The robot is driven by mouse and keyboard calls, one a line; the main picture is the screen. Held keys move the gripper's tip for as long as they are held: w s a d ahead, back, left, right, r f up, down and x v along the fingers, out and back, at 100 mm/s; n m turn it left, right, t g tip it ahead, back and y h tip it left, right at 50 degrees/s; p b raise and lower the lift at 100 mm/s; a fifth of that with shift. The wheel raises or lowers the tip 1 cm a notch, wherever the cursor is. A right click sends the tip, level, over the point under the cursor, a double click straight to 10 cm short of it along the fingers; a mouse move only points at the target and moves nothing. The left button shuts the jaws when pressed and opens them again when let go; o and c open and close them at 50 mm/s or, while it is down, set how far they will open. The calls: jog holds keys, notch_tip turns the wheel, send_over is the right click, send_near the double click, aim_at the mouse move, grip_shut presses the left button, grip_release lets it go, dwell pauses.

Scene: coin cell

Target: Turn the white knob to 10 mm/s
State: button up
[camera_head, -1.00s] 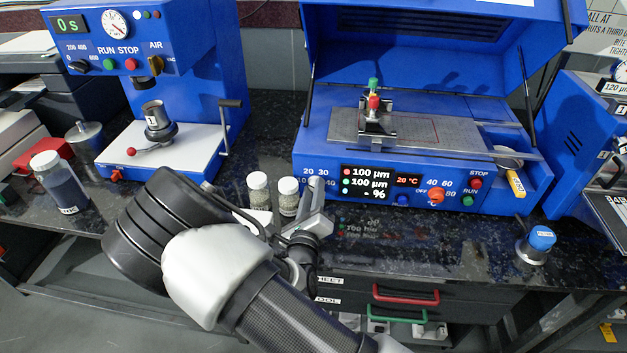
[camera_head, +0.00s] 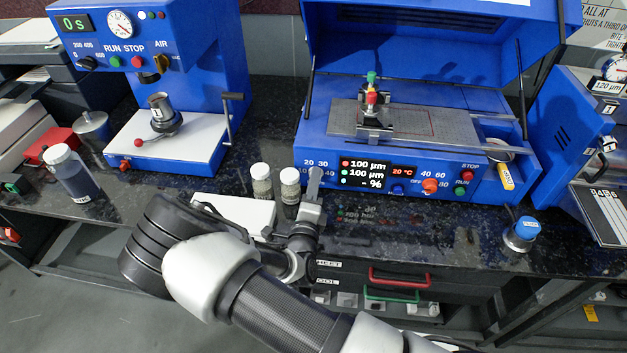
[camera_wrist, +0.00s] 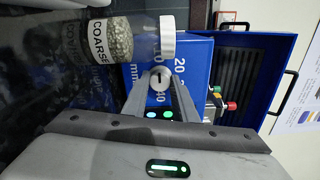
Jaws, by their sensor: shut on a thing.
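The white knob (camera_wrist: 160,82) is on the blue front panel of the coating machine, with its scale of 10, 20, 30 and 40 around it in the wrist view. The setting it points to cannot be read clearly. My gripper (camera_wrist: 160,88) is shut on the knob, one finger on each side of it. In the head view my gripper (camera_head: 314,180) reaches up to the left end of the machine's front panel (camera_head: 440,168) and hides the knob. The panel display (camera_head: 365,173) reads 100 µm, 100 µm and a dash before %.
A jar labelled COARSE (camera_wrist: 105,40) is close beside my gripper; two white-capped jars (camera_head: 261,180) stand just left of it. The red-orange knob (camera_head: 430,186) and STOP and RUN buttons are farther right.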

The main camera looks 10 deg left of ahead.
dwell(0.3)
jog(key=o, duration=0.8)
jog(key=shift+c, duration=0.2)
jog(key=s+d, duration=0.1)
jog(key=s, duration=1.6)
jog(key=shift+s, duration=0.25)
